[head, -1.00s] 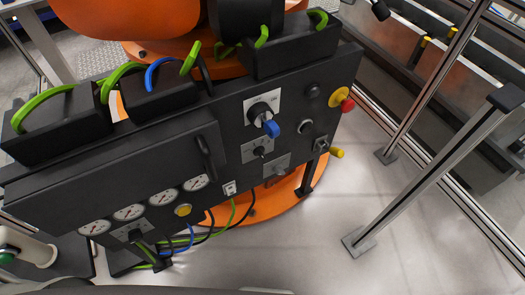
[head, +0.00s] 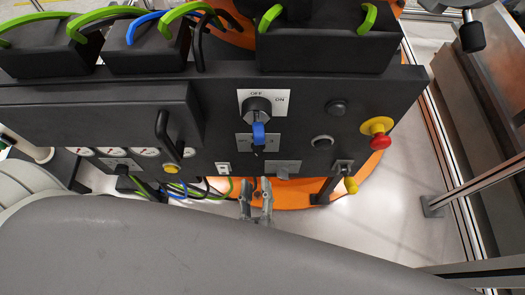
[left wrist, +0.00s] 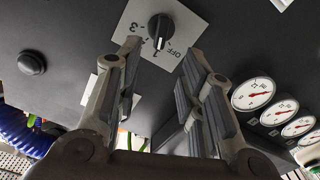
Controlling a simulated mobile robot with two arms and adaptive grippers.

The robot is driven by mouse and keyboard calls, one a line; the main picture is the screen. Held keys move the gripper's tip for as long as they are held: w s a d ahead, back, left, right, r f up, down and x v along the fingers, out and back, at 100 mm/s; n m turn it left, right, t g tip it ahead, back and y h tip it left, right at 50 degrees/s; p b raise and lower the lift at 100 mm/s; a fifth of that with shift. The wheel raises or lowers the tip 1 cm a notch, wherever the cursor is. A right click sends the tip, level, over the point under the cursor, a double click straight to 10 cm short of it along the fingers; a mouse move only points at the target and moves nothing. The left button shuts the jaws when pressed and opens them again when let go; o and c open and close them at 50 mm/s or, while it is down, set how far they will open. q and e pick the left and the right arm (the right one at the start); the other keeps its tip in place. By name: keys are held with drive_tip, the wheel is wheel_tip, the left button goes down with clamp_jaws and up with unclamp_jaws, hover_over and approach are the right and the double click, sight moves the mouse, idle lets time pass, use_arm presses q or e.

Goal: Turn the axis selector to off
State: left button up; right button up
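The axis selector is a black round knob (left wrist: 160,28) with a white mark, on a light plate with OFF and numbers. In the left wrist view its mark appears to point near the 1, with OFF to one side. In the head view its small plate (head: 242,140) sits below a blue-handled switch, which partly covers the knob. My left gripper (head: 256,184) is below the selector in the head view, its fingers apart. In the left wrist view the same gripper (left wrist: 160,50) is open and empty, its fingers pointing toward the selector from a short distance. My right gripper is not in view.
The blue-handled switch (head: 258,130) sticks out above the selector. A red emergency button (head: 380,142) and a yellow knob (head: 351,186) stick out to the right. A black handle (head: 165,135) and gauges (left wrist: 252,94) are on the left of the panel.

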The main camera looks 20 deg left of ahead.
sight(257, 155)
use_arm(q)
drive_tip(key=x, duration=0.5)
drive_tip(key=shift+a, duration=0.1)
drive_tip(key=b+x, duration=0.1)
drive_tip(key=x, duration=0.2)
drive_tip(key=shift+w+f, duration=0.1)
drive_tip(key=shift+w, duration=0.25)
drive_tip(key=shift+w+a, duration=0.25)
drive_tip(key=shift+w, duration=0.3)
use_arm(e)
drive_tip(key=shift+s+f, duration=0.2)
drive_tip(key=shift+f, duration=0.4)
use_arm(q)
drive_tip(key=c, duration=0.6)
clamp_jaws()
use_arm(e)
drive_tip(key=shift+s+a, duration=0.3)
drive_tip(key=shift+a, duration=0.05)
